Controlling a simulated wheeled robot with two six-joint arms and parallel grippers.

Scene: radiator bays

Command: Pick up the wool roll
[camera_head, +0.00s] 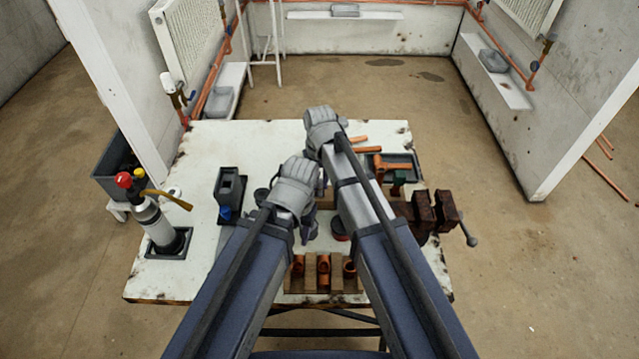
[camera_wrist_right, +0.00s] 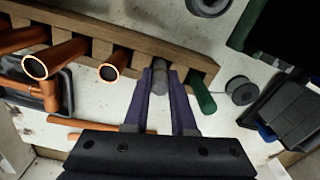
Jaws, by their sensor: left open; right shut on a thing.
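The wool roll (camera_wrist_right: 159,88) is a slim grey cylinder in the right wrist view. My right gripper (camera_wrist_right: 161,73) is shut on it, with one purple finger on each side. The roll's upper end is at the edge of a wooden rack (camera_wrist_right: 95,32); I cannot tell whether it is clear of its slot. In the head view my right arm hides the roll and the right fingertips. My left gripper (camera_head: 308,228) is open over the table, nearer to me than the right wrist, with no object seen in it.
Copper pipes (camera_wrist_right: 52,60) and a green rod (camera_wrist_right: 200,92) are beside the roll. A grey spool (camera_wrist_right: 240,90) lies close by. The table (camera_head: 200,150) also bears a gas bottle (camera_head: 152,220), a vise (camera_head: 424,212) and a front wooden rack (camera_head: 310,272). The table's far left is clear.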

